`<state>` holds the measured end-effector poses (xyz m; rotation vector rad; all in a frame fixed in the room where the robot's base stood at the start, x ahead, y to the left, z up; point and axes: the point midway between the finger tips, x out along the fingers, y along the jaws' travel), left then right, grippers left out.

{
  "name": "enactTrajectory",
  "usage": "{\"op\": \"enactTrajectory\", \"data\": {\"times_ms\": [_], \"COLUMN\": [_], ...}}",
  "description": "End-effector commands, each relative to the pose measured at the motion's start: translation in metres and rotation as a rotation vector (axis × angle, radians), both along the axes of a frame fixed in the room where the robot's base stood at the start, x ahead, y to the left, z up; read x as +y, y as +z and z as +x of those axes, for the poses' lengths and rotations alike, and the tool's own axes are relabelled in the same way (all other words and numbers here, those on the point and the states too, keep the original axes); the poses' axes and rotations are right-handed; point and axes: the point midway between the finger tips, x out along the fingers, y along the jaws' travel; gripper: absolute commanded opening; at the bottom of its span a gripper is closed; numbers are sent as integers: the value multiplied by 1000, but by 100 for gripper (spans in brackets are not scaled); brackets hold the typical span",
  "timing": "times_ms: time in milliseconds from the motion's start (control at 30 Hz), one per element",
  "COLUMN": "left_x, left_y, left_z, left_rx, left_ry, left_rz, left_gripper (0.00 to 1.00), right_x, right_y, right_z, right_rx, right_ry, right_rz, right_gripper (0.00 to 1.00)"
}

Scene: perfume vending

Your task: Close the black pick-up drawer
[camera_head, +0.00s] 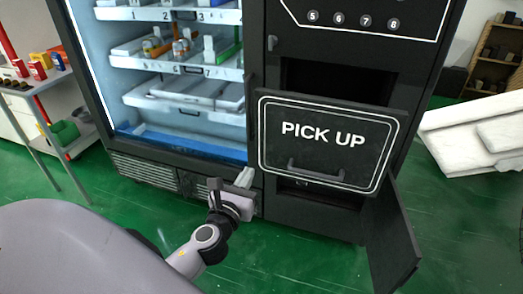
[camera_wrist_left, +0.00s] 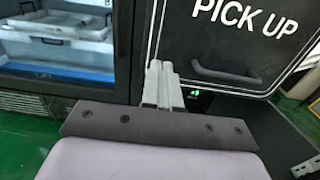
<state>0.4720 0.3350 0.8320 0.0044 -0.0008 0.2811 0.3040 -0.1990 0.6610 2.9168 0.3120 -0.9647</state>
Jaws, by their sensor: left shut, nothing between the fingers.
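The black pick-up drawer (camera_head: 280,150) is on the right half of the vending machine, with a white outline, "PICK UP" lettering and a bar handle (camera_head: 315,172). Its front stands out from the machine, below a dark opening. The drawer front also shows in the left wrist view (camera_wrist_left: 205,45), with the handle at right. My left gripper (camera_head: 246,174) is just left of the drawer's lower left corner. Its light fingers (camera_wrist_left: 158,68) are together and empty, pointing up toward the drawer's left edge. I cannot tell whether they touch it. My right gripper is in neither view.
A dark lower door (camera_head: 388,238) hangs open under the drawer at right. The glass-fronted shelves (camera_head: 175,70) hold small goods. A side table (camera_head: 35,90) with boxes stands at left, white blocks (camera_head: 475,135) at right. Green floor in front is clear.

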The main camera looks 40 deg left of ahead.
Motion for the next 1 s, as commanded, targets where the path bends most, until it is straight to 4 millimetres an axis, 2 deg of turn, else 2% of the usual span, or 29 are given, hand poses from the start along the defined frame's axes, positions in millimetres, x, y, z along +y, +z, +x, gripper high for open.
{"op": "enactTrajectory", "data": {"times_ms": [400,600,800,1000], "left_x": [19,26,30,31], "left_y": [0,0,-1,-1], "left_z": [67,92,106,109], "left_rx": [-2,-1,0,1], "left_ry": [0,0,-1,-1], "left_rz": [-4,-5,-5,-5], "left_gripper": [0,0,0,0], "right_x": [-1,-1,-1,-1], "right_y": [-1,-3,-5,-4], "right_z": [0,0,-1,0], "right_rx": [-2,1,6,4], "right_ry": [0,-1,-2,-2], "right_rz": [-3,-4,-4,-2], "right_gripper": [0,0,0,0]}}
